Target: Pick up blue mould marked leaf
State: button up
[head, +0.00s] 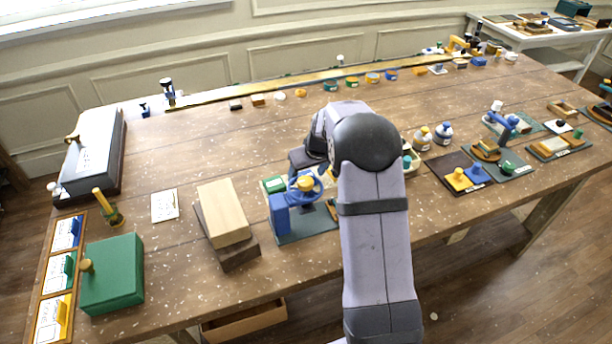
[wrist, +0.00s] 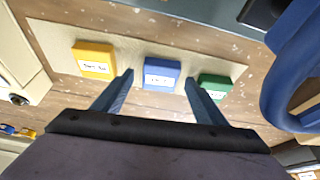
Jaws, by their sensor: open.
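The blue mould (wrist: 161,74) lies on a cream board (wrist: 60,37) in the wrist view, with a white label too small to read. A yellow mould (wrist: 93,59) lies to its left and a green one (wrist: 215,86) to its right, both labelled. My gripper (wrist: 158,80) is open and empty. Its two fingertips appear on either side of the blue mould's near edge; I cannot tell how high above it they are. In the head view my arm hides the blue mould and the fingertips.
A blue handwheel (head: 306,184) on a dark-based press stands close by; a large blue curved part (wrist: 287,85) fills the wrist view's right side. A wooden block (head: 224,212) and a green box (head: 112,274) stand to the left. The table middle behind is fairly clear.

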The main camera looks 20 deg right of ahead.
jog(key=shift+w+f, duration=0.1)
jog(key=shift+f, duration=0.15)
jog(key=c, duration=1.2)
jog(key=shift+o, duration=0.2)
